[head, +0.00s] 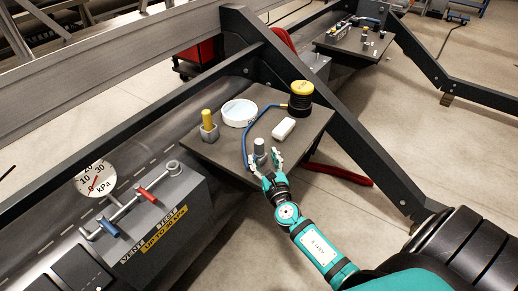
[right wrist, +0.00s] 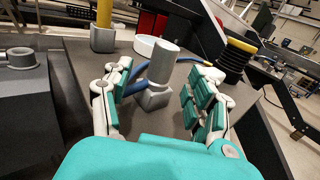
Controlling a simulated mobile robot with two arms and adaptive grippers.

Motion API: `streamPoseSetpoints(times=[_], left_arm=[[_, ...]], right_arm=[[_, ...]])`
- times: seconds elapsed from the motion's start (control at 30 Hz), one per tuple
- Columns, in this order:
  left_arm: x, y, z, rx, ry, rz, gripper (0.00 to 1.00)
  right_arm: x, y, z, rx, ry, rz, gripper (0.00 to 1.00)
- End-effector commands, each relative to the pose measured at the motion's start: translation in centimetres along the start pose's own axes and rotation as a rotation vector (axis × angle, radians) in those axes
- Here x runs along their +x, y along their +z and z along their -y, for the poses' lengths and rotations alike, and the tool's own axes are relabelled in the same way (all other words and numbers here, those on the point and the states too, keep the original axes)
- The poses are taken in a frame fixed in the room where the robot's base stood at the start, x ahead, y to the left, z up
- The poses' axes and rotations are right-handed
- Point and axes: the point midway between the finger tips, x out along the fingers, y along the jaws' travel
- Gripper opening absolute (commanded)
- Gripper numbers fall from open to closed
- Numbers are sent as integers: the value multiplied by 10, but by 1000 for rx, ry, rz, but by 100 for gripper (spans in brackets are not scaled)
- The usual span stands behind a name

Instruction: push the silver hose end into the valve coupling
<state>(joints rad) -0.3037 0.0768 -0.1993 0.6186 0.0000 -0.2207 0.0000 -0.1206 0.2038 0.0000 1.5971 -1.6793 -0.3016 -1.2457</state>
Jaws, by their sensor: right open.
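The silver hose end (head: 259,147) stands upright in a small grey holder near the front edge of the dark table. A blue hose (head: 245,146) runs from it to a black coil with a yellow top (head: 301,101). My right gripper (head: 265,157) is open, with one finger on each side of the hose end. The right wrist view shows the silver cylinder (right wrist: 163,62) and its grey holder (right wrist: 152,96) between the spread fingers, with gaps on both sides. The valve coupling appears to be the grey fitting (head: 172,168) on the pipe end of the grey valve box. My left gripper is not in view.
On the table (head: 232,153) are a yellow-topped grey piece (head: 208,123), a white round dish (head: 239,112) and a white block (head: 283,129). The valve box (head: 162,222) carries blue and red handles. A dark diagonal beam (head: 345,140) passes right of the table.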

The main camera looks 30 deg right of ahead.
Motion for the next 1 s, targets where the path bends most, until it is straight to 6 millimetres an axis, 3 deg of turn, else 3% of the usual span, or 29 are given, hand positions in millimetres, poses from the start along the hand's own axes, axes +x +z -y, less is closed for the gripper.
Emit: streamPoseSetpoints(times=[0.17, 0.43, 0.73, 1.0], left_arm=[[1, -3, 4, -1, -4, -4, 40], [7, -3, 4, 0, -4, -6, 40], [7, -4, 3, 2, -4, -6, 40], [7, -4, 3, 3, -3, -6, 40]], right_arm=[[13, 0, 1, 1, -1, 1, 59], [51, 0, 3, 0, 0, 1, 59], [55, 1, 3, 0, 0, 0, 59], [55, 1, 3, 0, 0, 0, 24]])
